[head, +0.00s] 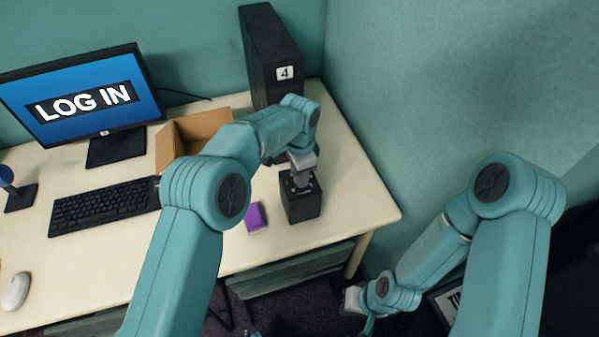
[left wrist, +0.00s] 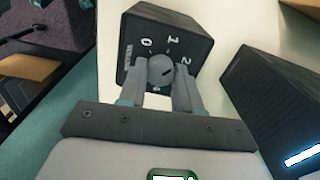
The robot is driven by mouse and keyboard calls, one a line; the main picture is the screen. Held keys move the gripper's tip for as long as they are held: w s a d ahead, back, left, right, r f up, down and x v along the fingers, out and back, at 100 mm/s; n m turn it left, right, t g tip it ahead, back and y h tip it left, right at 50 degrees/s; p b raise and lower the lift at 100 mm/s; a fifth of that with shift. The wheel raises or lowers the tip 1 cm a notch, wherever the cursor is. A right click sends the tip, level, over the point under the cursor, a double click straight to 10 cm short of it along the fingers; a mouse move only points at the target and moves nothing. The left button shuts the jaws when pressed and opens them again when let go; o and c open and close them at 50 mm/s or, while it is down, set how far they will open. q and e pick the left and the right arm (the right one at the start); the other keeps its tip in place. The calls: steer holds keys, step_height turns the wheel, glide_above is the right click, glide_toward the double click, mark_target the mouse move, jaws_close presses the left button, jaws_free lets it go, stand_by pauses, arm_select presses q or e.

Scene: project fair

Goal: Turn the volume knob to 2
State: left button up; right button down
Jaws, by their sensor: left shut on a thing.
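The volume box (head: 302,206) is a small black block near the table's right front edge. In the left wrist view its face (left wrist: 195,33) carries the labels 0, 1 and 2 around a round grey volume knob (left wrist: 160,71). The knob has a short dark mark that seems to lean toward the 2 side; it is too small to be sure. My left gripper (head: 299,174) is over the box, and in the left wrist view its fingers (left wrist: 158,88) are closed on the knob from both sides. My right gripper (head: 362,318) hangs low beside the table; its fingers are unclear.
A purple block (head: 256,216) lies just left of the box. An open cardboard box (head: 165,148), a keyboard (head: 104,206) and a monitor (head: 85,95) stand further left. A black tower marked 4 (head: 270,52) stands behind. The tabletop right of the volume box is clear.

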arm_select(q)
steer(key=shift+m, duration=2.2)
steer(key=o, duration=1)
steer(key=shift+o, duration=0.2)
step_height(320, 180, up, 8)
steer(key=shift+d+r, duration=0.1)
step_height(320, 180, up, 8)
steer(key=p, duration=0.1)
steer(key=shift+s, duration=0.15)
